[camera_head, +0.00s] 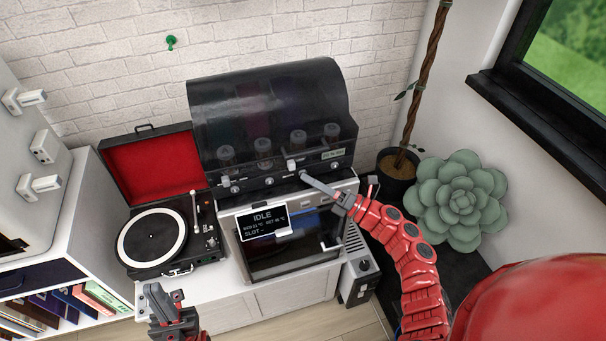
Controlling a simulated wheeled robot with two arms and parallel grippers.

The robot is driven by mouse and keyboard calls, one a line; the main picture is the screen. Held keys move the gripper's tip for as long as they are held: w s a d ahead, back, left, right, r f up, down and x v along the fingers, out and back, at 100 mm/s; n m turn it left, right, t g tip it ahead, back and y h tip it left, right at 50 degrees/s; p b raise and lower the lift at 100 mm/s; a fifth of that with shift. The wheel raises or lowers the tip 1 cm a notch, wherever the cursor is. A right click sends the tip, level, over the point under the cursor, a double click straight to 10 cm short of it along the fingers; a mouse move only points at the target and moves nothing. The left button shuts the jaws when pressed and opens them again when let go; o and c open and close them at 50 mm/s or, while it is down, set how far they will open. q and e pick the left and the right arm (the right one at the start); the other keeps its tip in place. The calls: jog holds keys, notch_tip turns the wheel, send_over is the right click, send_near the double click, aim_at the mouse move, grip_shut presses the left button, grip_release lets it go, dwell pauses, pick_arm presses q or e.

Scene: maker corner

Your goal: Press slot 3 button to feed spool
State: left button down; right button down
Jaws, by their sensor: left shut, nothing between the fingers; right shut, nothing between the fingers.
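The black spool box (265,95) with a smoky lid sits on top of the printer. Several spools show dimly inside, above a row of pale fittings. Small round buttons line its front strip, including one at the left (235,188) and one right of it (268,181). My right gripper (304,179) is shut and empty, its tip at the strip below the third fitting (299,140). The tip covers the button there; I cannot tell whether it touches. The printer screen (262,221) reads IDLE, with a dash after SLOT. My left gripper (165,294) is shut and empty, low in front of the cabinet.
A turntable (153,238) with an open red-lined lid stands left of the printer (290,258). A potted plant (397,172) and a large succulent (458,195) stand to the right, close to my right arm. White cabinet fronts (265,302) are below.

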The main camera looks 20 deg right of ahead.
jog(key=shift+w, duration=0.1)
dwell(0.3)
jog(key=shift+s+f+b, duration=0.15)
jog(key=shift+s+b, duration=0.25)
jog(key=shift+s, duration=0.2)
jog(key=s, duration=0.6)
jog(key=shift+d, duration=0.15)
dwell(0.6)
